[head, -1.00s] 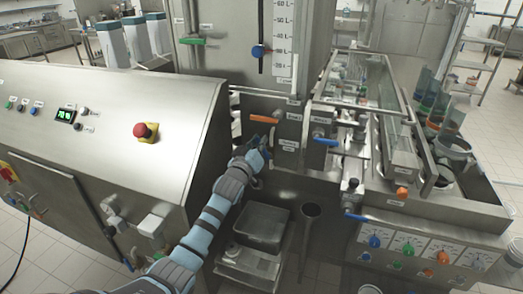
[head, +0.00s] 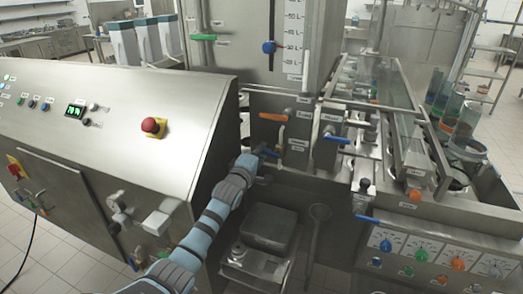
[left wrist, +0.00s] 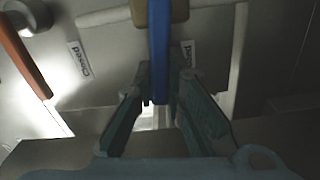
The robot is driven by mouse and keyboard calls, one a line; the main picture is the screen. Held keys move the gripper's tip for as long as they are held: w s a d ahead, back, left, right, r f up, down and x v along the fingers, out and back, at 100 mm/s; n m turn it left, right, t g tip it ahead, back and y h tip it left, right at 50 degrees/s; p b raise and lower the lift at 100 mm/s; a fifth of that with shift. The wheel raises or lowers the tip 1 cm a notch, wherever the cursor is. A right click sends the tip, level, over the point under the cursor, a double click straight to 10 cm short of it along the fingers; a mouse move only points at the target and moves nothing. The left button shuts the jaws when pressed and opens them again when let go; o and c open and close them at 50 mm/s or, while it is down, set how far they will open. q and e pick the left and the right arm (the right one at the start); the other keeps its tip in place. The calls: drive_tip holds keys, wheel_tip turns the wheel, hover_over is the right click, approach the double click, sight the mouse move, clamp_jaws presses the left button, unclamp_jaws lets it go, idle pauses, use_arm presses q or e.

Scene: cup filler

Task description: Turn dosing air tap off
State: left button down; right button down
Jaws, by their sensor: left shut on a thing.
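A blue tap lever (head: 270,153) is low on the steel front panel in the head view, beside small labels. It also shows in the left wrist view as a long blue bar (left wrist: 159,50), running down between my fingers. My left gripper (head: 262,155) is at this lever and shut on it. In the left wrist view the fingers of the left gripper (left wrist: 160,95) lie on either side of the bar. A "Closed" label (left wrist: 78,60) is left of the bar. I cannot read which tap this lever belongs to. My right gripper is not in view.
An orange lever (head: 273,117) sits just above; another blue lever (head: 337,139) is to the right. A red emergency button (head: 152,125) is on the sloped console (head: 110,95) at left.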

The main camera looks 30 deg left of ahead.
use_arm(q)
drive_tip(key=shift+f+n, duration=0.5)
drive_tip(key=shift+n, duration=0.4)
drive_tip(key=c, duration=1.6)
unclamp_jaws()
drive_tip(key=shift+s, duration=0.15)
drive_tip(key=s+d, duration=0.2)
drive_tip(key=s, duration=0.9)
drive_tip(key=shift+s, duration=0.35)
